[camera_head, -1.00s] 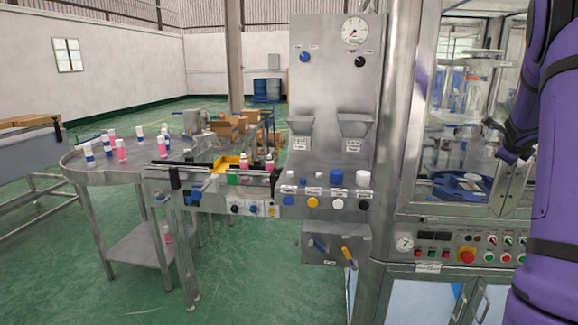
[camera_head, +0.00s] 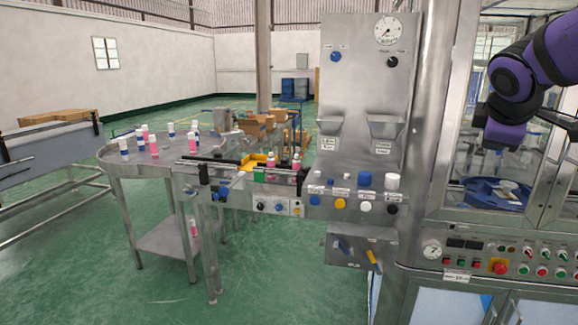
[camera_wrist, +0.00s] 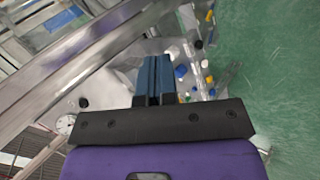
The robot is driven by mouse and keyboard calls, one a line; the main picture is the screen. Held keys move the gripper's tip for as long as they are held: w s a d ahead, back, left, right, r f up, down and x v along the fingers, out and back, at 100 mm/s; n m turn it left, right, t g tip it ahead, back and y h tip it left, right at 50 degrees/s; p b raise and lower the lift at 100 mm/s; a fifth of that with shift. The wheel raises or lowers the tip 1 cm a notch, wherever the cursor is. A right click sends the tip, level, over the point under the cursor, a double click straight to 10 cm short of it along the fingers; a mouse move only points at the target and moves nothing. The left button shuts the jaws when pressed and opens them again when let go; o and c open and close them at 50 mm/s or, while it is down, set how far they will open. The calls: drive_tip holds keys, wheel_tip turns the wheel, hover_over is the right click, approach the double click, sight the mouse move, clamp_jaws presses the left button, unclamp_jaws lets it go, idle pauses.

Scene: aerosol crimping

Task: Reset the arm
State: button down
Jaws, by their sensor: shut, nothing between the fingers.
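My gripper (camera_wrist: 155,80) shows in the wrist view, its two blue-grey fingers closed together with nothing between them. The wrist camera looks down along it toward the machine's front panel with its coloured knobs (camera_wrist: 181,71). In the head view my purple arm is at the upper right, in front of the glass enclosure of the machine. The gripper's fingertips cannot be made out clearly there.
The steel panel (camera_head: 362,100) with a gauge (camera_head: 387,30) stands in the middle. The glass-fronted cabinet holds a blue rotary part (camera_head: 480,188). A round steel table (camera_head: 125,160) with several pink and blue bottles (camera_head: 192,145) is at left. Green floor (camera_head: 90,270) is open at lower left.

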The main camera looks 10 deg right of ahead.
drive_tip(key=s+a+f+m+y, duration=0.3)
drive_tip(key=s+a+m, duration=0.1)
drive_tip(key=s+a, duration=0.3)
drive_tip(key=s+a+f+m+g+y, duration=0.1)
drive_tip(key=s+a+f+m+y, duration=0.1)
drive_tip(key=s+a+m, duration=0.3)
drive_tip(key=s+a, duration=0.2)
drive_tip(key=a, duration=0.2)
drive_tip(key=shift+a+f+y, duration=0.3)
drive_tip(key=shift+f+y, duration=0.1)
